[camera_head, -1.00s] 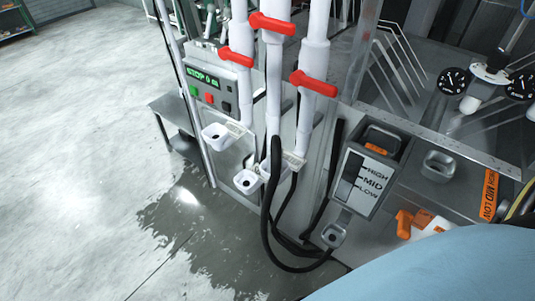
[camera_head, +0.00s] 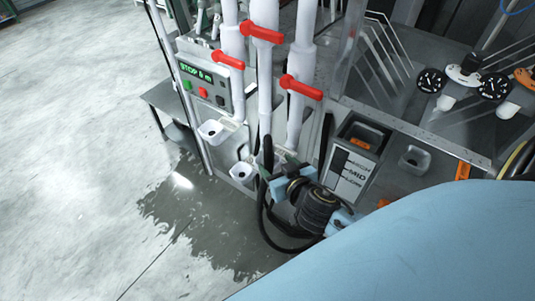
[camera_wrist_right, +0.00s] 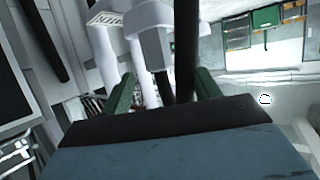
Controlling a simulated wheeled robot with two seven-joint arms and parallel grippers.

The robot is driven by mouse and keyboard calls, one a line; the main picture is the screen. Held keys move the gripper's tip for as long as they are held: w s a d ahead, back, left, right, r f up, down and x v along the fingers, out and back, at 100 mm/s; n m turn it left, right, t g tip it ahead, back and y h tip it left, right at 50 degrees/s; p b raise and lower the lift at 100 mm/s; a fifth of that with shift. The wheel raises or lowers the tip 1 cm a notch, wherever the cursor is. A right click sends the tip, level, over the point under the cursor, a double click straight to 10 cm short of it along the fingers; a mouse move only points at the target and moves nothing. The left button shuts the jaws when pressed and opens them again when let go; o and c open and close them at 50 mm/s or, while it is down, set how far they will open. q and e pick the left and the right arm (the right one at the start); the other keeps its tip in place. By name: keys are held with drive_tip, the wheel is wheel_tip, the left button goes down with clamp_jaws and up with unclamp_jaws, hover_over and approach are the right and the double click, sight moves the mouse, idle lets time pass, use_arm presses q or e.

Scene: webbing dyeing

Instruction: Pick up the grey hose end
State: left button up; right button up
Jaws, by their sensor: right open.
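My right gripper (camera_head: 278,163) is at the white pipes, near the top of a dark hose (camera_head: 263,205) that loops down toward the floor. In the right wrist view the two green fingers of my right gripper (camera_wrist_right: 162,90) are apart. The dark hose (camera_wrist_right: 186,45) runs upright in the space between them, nearer the right finger, with no finger seen closed on it. I cannot make out a distinct grey end on the hose; my gripper and wrist cover part of it in the head view. My left gripper is not in view.
White pipes with red valve handles (camera_head: 262,32) stand close beside my right gripper. White cups (camera_head: 241,171) sit to the left, below a control box (camera_head: 206,83). A level-marked container (camera_head: 352,165) stands to the right. The floor at left is open, partly wet.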

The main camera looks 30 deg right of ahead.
sight(269, 156)
drive_tip(key=x, duration=0.4)
drive_tip(key=shift+w+d+f, duration=0.1)
drive_tip(key=shift+w+f, duration=0.05)
drive_tip(key=shift+w, duration=0.15)
drive_tip(key=x, duration=0.4)
drive_tip(key=shift+w+d+p, duration=0.25)
drive_tip(key=shift+d+p, duration=0.05)
drive_tip(key=shift+p, duration=0.1)
drive_tip(key=shift+w, duration=0.4)
drive_tip(key=shift+c, duration=0.3)
drive_tip(key=c, duration=1.2)
